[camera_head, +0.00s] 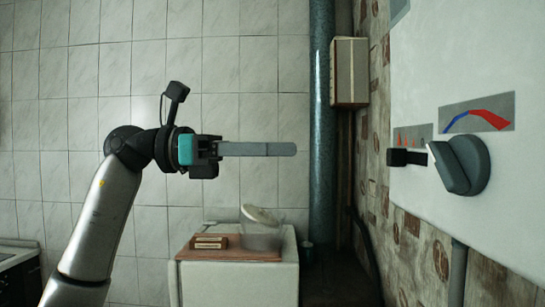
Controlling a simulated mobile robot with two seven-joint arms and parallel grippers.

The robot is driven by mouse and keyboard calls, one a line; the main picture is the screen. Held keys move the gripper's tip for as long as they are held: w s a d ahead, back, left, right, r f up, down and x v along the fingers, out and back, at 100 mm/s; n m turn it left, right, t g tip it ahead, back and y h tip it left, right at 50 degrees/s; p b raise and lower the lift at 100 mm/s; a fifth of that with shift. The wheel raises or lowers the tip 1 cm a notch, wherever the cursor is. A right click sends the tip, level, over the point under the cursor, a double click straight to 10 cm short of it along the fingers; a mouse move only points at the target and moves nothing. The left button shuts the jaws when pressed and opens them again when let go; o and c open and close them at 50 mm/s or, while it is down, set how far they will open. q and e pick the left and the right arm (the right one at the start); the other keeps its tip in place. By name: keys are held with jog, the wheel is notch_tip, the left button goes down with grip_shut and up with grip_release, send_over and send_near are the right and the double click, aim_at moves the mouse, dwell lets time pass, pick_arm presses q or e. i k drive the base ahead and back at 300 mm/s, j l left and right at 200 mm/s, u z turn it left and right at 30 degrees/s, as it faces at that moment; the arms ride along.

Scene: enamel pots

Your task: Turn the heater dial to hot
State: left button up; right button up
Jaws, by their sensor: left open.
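The heater dial (465,166) is a grey round knob with a raised grip bar. It sits on the white heater front (435,70) at the right. The grip bar slants from upper left to lower right. A blue and red arc label (477,113) is above the dial, blue at its left and red at its right. My left gripper (290,149) is open and empty, seen edge-on, so its fingers overlap. It points right toward the heater, with a wide gap between its fingertips and the dial. My right gripper is not in view.
A black lever (408,157) sticks out left of the dial, below a small label with red marks. A dark vertical pipe (321,120) and a small beige box (349,72) stand behind.

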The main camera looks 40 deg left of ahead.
aim_at(462, 162)
jog(key=k, duration=2)
